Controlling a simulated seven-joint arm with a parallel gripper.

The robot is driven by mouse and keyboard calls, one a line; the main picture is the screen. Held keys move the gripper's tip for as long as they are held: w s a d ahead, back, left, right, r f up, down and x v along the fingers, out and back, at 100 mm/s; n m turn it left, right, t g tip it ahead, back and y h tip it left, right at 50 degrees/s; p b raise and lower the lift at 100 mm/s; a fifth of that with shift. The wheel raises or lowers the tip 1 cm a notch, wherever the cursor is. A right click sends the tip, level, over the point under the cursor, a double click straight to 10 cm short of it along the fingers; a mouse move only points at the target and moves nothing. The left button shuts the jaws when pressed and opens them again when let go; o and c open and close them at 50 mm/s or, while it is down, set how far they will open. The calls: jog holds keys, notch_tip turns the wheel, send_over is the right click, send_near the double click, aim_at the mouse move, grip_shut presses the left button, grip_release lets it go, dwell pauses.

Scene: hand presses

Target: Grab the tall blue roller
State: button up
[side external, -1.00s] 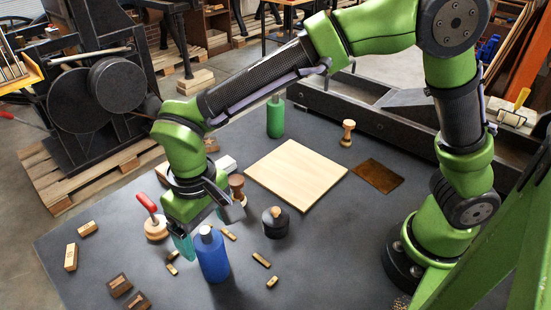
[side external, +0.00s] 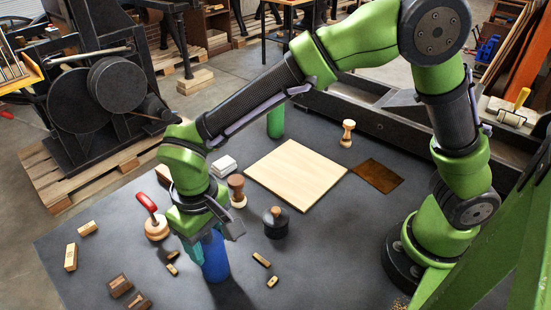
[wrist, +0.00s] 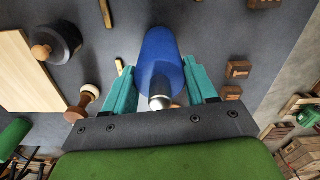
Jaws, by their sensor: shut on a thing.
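The tall blue roller (side external: 215,260) stands upright on the dark table in the side view, its top hidden behind my gripper (side external: 205,240). In the wrist view the blue roller (wrist: 162,62) lies between the two teal fingers of my gripper (wrist: 162,90), its silver-grey cap nearest the palm. The fingers are shut on its upper part, one on each side. Its foot appears to be on the table; any small gap below it cannot be told.
A red-handled tool (side external: 156,226) stands close left of my gripper. A wooden-handled stamp (side external: 237,191) and a black round pot (side external: 276,222) stand to the right. A pale board (side external: 297,174) and a green roller (side external: 275,122) are farther back. Small wooden blocks lie around.

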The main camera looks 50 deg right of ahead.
grip_shut()
jog(key=shift+r, duration=0.2)
